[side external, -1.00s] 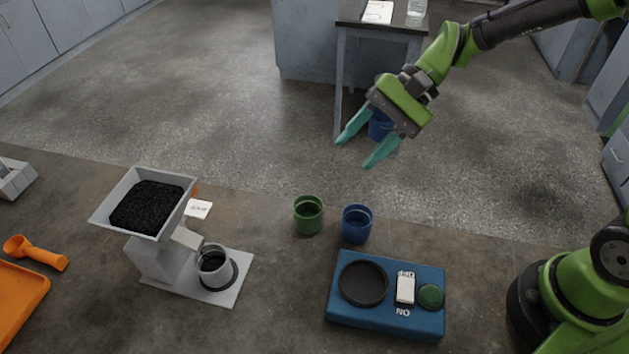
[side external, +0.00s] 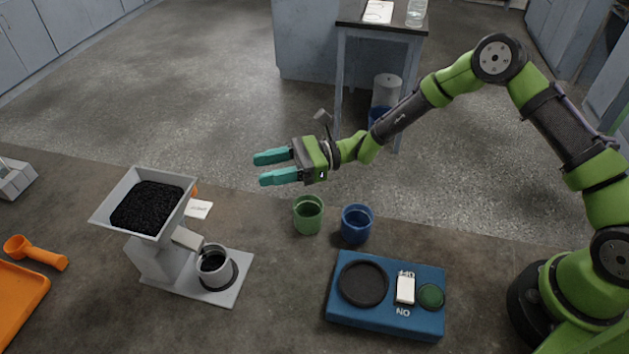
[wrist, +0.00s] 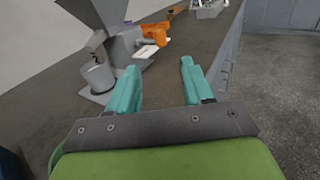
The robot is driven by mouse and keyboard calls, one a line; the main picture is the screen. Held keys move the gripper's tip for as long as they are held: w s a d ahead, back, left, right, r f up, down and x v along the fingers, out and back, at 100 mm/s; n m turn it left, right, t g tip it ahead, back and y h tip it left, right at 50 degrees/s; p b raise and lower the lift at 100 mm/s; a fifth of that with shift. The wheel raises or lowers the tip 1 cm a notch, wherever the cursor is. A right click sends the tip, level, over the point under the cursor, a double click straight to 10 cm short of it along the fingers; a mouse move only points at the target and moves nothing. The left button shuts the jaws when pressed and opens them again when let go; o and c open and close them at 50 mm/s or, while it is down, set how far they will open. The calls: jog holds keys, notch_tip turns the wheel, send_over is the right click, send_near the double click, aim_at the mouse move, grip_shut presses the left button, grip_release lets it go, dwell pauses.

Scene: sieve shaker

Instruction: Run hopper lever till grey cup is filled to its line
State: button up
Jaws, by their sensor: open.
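The grey hopper (side external: 133,192) is full of black granules (side external: 150,208); its body also shows at the top left of the wrist view (wrist: 118,45). An orange lever (side external: 194,192) peeks out at the hopper's back right, mostly hidden there, and shows more fully in the wrist view (wrist: 155,33). The grey cup (side external: 213,272) stands upright under the spout with dark granules inside; its line cannot be made out. In the wrist view the cup (wrist: 98,76) is left of the fingers. My gripper (side external: 259,169) is open and empty, level, right of the hopper and apart from it.
A white card (side external: 199,209) lies beside the hopper. Green (side external: 308,216) and blue (side external: 356,226) cups stand below and right of my gripper. An orange scoop (side external: 36,253) and tray (side external: 20,302) lie far left.

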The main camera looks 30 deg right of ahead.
jog(key=x, duration=1.3)
jog(key=shift+w+a, duration=0.1)
jog(key=shift+a, duration=0.1)
jog(key=shift+c, duration=0.2)
